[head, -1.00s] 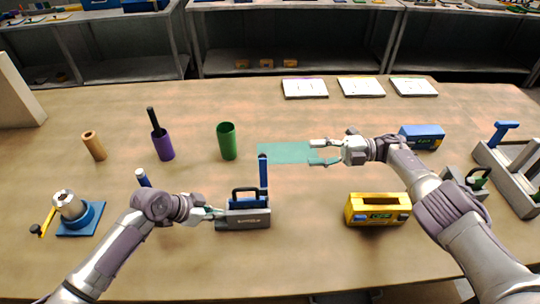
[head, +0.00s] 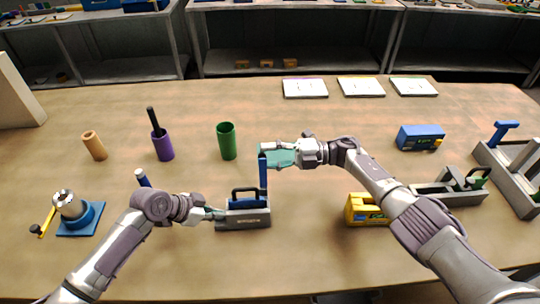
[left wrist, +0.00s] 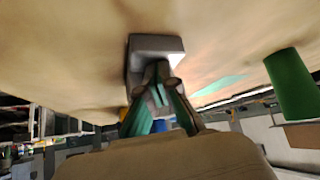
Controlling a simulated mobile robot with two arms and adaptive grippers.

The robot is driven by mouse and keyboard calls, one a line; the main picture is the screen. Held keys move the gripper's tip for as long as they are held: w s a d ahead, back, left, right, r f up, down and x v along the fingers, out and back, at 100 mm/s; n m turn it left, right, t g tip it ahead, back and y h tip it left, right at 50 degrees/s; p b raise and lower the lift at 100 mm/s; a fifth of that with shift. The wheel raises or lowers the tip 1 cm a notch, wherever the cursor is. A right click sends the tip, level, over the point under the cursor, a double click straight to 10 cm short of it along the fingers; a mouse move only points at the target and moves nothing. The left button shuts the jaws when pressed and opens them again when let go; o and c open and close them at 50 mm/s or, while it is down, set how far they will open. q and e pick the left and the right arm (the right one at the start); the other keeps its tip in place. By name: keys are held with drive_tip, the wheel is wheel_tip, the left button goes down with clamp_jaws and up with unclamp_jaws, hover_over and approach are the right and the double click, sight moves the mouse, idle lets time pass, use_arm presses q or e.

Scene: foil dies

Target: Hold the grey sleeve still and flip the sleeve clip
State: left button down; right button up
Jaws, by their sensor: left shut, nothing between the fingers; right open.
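The grey sleeve (head: 245,217) stands on the table, front centre-left, with a dark handle and blue part on top. The blue sleeve clip (head: 263,175) stands upright at its right end. My left gripper (head: 217,213) is shut and empty at the sleeve's left end; contact is unclear. In the left wrist view its fingers (left wrist: 160,92) point at the grey sleeve (left wrist: 150,45). My right gripper (head: 264,155) is open at the top of the upright blue clip, with fingertips on or beside it; I cannot tell whether they touch.
A green cup (head: 227,142) stands behind the sleeve. A purple cup (head: 163,146) and a blue-based crank device (head: 75,212) are to the left. A yellow box (head: 362,208) and a grey holder (head: 460,193) sit right, partly behind my right arm. Open table lies in front.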

clamp_jaws()
idle(0.3)
